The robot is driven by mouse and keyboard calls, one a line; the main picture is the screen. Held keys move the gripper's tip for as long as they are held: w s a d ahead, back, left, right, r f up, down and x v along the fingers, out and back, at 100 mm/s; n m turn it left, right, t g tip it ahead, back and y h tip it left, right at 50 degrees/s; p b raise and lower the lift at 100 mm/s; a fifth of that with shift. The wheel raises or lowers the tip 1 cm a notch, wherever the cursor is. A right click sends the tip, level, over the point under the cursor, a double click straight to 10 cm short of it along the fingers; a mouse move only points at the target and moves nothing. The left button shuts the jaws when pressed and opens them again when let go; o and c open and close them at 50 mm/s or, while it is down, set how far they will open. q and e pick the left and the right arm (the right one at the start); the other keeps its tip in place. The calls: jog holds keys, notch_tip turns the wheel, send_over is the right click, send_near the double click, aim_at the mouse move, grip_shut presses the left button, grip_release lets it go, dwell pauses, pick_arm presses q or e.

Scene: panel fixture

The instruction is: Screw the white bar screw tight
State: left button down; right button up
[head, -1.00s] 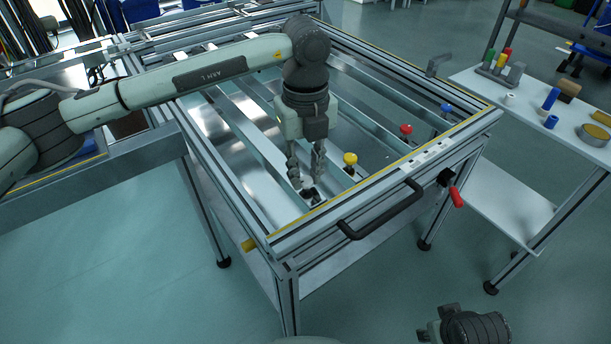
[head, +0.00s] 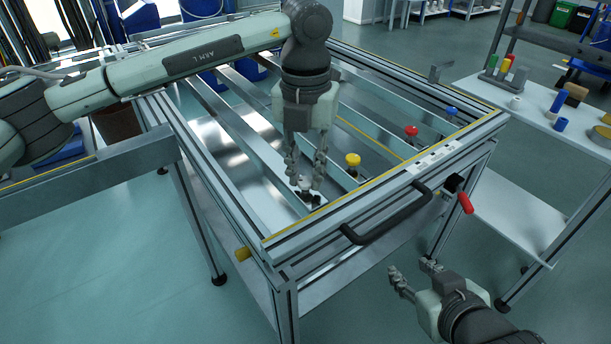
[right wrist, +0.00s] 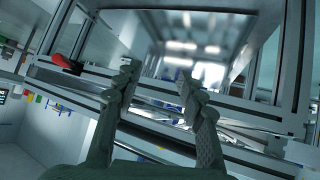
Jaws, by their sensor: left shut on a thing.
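The white bar screw (head: 306,183) stands at the near end of the leftmost bar in the frame, by the front rail, in the head view. My left gripper (head: 307,180) points down over it, with one finger on each side, shut on its white head. The fingers partly hide the screw, and its thread cannot be seen. My right gripper (head: 416,271) is open and empty in front of the fixture, low at the right. Its two spread fingers also show in the right wrist view (right wrist: 160,76), with nothing between them.
Yellow (head: 353,160), red (head: 411,131) and blue (head: 450,112) knobs stand along the front rail to the right. A black handle (head: 385,220) and a red lever (head: 465,203) stick out in front. A side table (head: 540,118) with coloured parts is at the right.

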aim_at(306, 180)
pick_arm(q)
jog(key=shift+m+b, duration=0.35)
jog(key=shift+m, duration=0.45)
pick_arm(e)
jog(key=a+r+t, duration=0.1)
jog(key=w+a+r+y, duration=0.1)
jog(key=w+a+r+t, duration=0.1)
jog(key=r, duration=0.1)
jog(key=shift+w+a+t+y, duration=0.25)
jog(key=shift+a+t+y, duration=0.05)
pick_arm(q)
jog(key=c, duration=1.3)
grip_release()
jog(key=shift+r, duration=0.15)
notch_tip(306, 180, up, 12)
jog(key=shift+f, duration=0.1)
